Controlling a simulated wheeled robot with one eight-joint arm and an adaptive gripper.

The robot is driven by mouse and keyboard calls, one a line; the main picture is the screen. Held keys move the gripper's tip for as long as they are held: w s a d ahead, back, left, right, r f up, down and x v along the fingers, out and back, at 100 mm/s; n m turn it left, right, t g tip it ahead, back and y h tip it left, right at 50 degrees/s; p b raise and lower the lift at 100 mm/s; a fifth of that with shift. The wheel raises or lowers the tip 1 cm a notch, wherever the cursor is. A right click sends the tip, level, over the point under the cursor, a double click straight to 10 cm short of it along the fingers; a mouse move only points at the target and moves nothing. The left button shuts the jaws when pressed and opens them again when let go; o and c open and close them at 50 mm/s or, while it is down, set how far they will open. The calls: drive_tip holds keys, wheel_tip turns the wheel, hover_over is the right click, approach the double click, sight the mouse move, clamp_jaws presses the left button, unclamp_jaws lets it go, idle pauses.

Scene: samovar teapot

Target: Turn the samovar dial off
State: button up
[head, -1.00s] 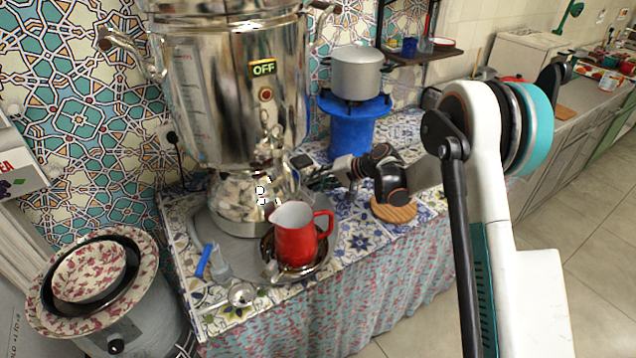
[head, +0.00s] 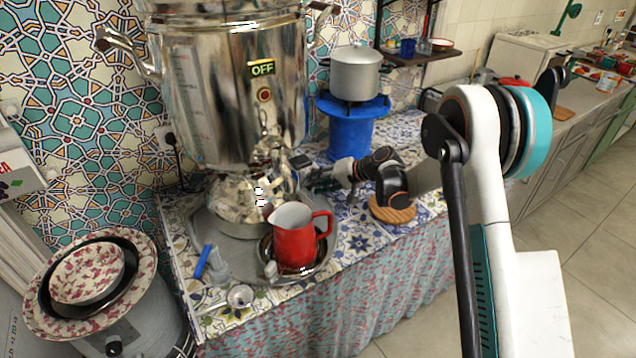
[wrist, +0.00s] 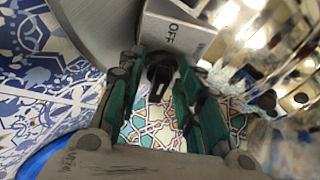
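The samovar (head: 235,100) is a large shiny metal urn on a metal tray, with a lit OFF label (head: 262,68) and a round reddish button below it on its front. In the wrist view a grey box (wrist: 175,32) printed OFF carries the black dial (wrist: 160,68), which has a pale pointer mark. My gripper (wrist: 158,80) is open, with its teal-lined fingers on either side of the dial; I cannot tell whether they touch it. In the head view my gripper (head: 322,180) is low at the right side of the samovar's base, its fingertips hard to make out.
A red pitcher (head: 295,236) stands in a dark bowl in front of the samovar, just below my gripper. A round wooden trivet (head: 392,212) lies under my wrist. A pot (head: 355,75) sits on a blue stove (head: 350,128) behind. Floor at right is clear.

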drive_tip(key=shift+d, duration=0.1)
drive_tip(key=v, duration=1.1)
drive_tip(key=shift+s+d+r, duration=0.15)
drive_tip(key=shift+d+r, duration=0.1)
drive_tip(key=shift+d, duration=0.05)
drive_tip(key=s+d+r+t+h, duration=0.1)
drive_tip(key=s+d+r+h, duration=0.2)
drive_tip(key=s+r, duration=0.45)
drive_tip(key=s+d+r+h, duration=0.2)
drive_tip(key=s+r, duration=0.4)
drive_tip(key=s, duration=0.3)
drive_tip(key=s+d+t+h, duration=0.1)
drive_tip(key=s+d, duration=0.3)
drive_tip(key=s, duration=0.7)
drive_tip(key=s+d+h, duration=0.4)
drive_tip(key=s+d, duration=0.1)
drive_tip(key=s, duration=0.6)
drive_tip(key=shift+f+n+t, duration=0.35)
drive_tip(key=shift+n+t, duration=0.05)
